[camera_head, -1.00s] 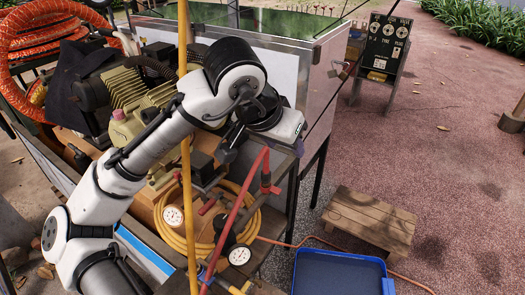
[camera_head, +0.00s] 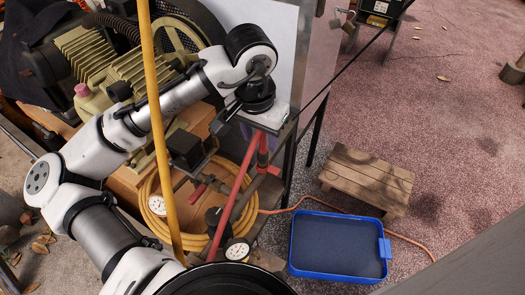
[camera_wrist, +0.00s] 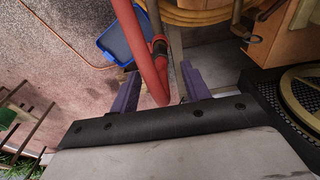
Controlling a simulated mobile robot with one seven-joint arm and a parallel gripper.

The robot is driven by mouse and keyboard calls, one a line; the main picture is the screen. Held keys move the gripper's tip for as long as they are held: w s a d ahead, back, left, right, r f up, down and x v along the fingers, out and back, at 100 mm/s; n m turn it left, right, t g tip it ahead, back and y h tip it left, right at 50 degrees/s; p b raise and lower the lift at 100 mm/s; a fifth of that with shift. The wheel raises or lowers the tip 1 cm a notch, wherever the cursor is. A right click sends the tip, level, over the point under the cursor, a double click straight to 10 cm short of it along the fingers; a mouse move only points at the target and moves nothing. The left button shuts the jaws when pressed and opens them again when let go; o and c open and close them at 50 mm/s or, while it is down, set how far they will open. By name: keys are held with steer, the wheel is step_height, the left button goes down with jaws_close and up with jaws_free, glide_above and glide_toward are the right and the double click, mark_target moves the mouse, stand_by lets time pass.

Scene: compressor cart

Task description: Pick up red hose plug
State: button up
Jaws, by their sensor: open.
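A red hose (camera_head: 235,190) rises in a slanting line on the right side of the cart, its upper end just under my gripper. A red fitting (camera_head: 263,155), which looks like the plug, stands beside the hose top. In the wrist view, my gripper (camera_wrist: 160,90) is open with its two purple fingers apart. The red hose (camera_wrist: 146,55) runs between the fingers close to the palm. The red plug fitting (camera_wrist: 160,49) shows just beyond the fingertips, partly behind the hose. I cannot tell whether the fingers touch the hose. In the head view the gripper's tips are mostly hidden.
A yellow hose coil (camera_head: 165,200) and gauges (camera_head: 238,250) sit on the cart near the red hose. A yellow upright pole (camera_head: 158,130) stands in front of my arm. A blue tray (camera_head: 340,247) and a wooden stool (camera_head: 367,178) stand on open ground at the right.

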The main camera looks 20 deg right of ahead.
mark_target(263, 151)
steer(key=shift+w+d+f+p, duration=0.15)
steer(key=shift+f, duration=1)
steer(key=shift+w+d+f+p, duration=0.1)
steer(key=shift+w+d+f, duration=0.05)
steer(key=shift+f, duration=0.95)
steer(key=shift+w+d+f+p, duration=0.15)
steer(key=shift+f, duration=1)
steer(key=shift+c, duration=0.5)
steer(key=c, duration=0.9)
step_height(263, 151, up, 25)
steer(key=p, duration=0.5)
